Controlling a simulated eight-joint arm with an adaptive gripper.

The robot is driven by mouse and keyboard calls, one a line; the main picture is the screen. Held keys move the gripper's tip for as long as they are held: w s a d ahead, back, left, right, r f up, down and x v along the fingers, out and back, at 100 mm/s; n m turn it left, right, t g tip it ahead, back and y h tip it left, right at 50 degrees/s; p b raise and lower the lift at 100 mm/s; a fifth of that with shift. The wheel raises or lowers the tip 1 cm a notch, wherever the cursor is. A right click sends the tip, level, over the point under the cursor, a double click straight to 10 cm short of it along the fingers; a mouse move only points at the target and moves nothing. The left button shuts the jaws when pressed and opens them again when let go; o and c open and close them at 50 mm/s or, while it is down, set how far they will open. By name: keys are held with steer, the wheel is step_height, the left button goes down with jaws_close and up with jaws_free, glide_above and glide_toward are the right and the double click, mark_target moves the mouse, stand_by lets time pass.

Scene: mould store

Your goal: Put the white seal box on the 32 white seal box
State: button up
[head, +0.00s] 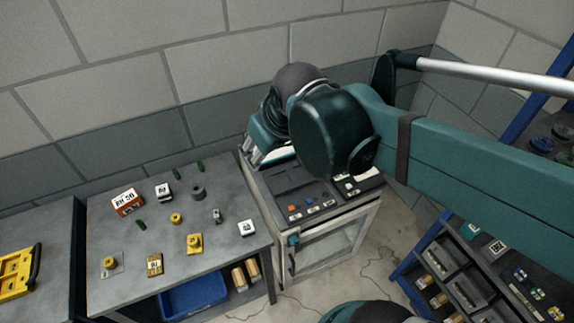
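A white box with dark print on it (247,229) stands near the front right corner of the grey table. Another white box with dark print (164,193) stands farther back, left of the middle of the table. The print on both is too small to read surely, so I cannot tell which is the 32 box. My gripper (254,156) points down over the back left part of the cabinet, right of the table. Its grey fingertips show, but the arm hides much of it. I cannot tell whether it is open or holds anything.
The table (215,258) also holds an orange box with a white label (127,202), several yellow parts, a grey ring (198,192) and small green pieces. The cabinet (328,222) carries dark trays with small coloured items. A blue bin (194,298) sits below the table; a blue-framed rack stands right.

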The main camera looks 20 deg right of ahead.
steer(key=s+d+f+m+t, duration=0.1)
steer(key=s+d+f+m, duration=0.1)
steer(key=s, duration=0.3)
steer(key=shift+s+d+m, duration=0.35)
steer(key=shift+d+m, duration=0.05)
steer(key=shift+d, duration=0.25)
steer(key=shift+f, duration=0.2)
